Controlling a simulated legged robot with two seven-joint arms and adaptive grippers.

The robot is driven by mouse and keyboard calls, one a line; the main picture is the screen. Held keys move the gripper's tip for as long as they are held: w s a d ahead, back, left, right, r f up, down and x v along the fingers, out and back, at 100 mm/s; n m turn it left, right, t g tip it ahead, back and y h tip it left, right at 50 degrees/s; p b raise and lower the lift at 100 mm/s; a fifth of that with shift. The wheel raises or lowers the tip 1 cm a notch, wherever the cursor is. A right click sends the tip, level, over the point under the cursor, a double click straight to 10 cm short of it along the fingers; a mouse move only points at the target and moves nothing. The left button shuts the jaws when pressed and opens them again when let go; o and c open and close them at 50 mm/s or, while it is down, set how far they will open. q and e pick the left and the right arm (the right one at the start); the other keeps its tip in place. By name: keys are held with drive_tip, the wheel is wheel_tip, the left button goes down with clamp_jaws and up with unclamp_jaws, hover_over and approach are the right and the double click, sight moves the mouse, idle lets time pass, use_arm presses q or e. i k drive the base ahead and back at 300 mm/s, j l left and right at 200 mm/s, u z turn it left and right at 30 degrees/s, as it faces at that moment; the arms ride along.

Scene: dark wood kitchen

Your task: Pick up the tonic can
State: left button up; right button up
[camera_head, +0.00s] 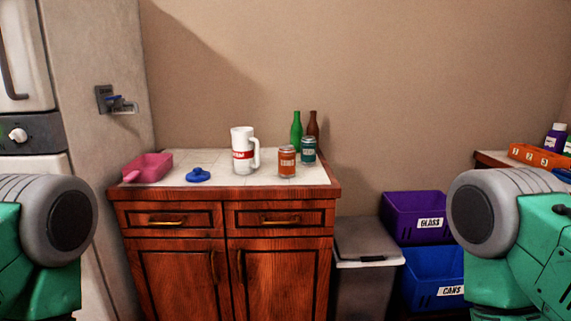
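Two cans stand upright near the right end of the tiled counter (225,183). One is an orange-red can (287,162) nearer the front edge. The other is a teal can (308,150) behind it and to the right. Their labels are too small to read, so I cannot tell which is the tonic can. Parts of my arms show at the left and right edges of the head view, well in front of the counter. Neither gripper is in view.
A white mug-like jug (242,150) stands left of the cans. Green (296,131) and brown (313,126) bottles stand behind them. A pink scoop (149,166) and blue object (198,175) lie left. A bin (366,247), purple crate (412,212) and blue crate (424,272) stand right.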

sight(287, 152)
drive_tip(key=i+l+u, duration=0.4)
drive_tip(key=i+l, duration=0.35)
drive_tip(key=i, duration=0.05)
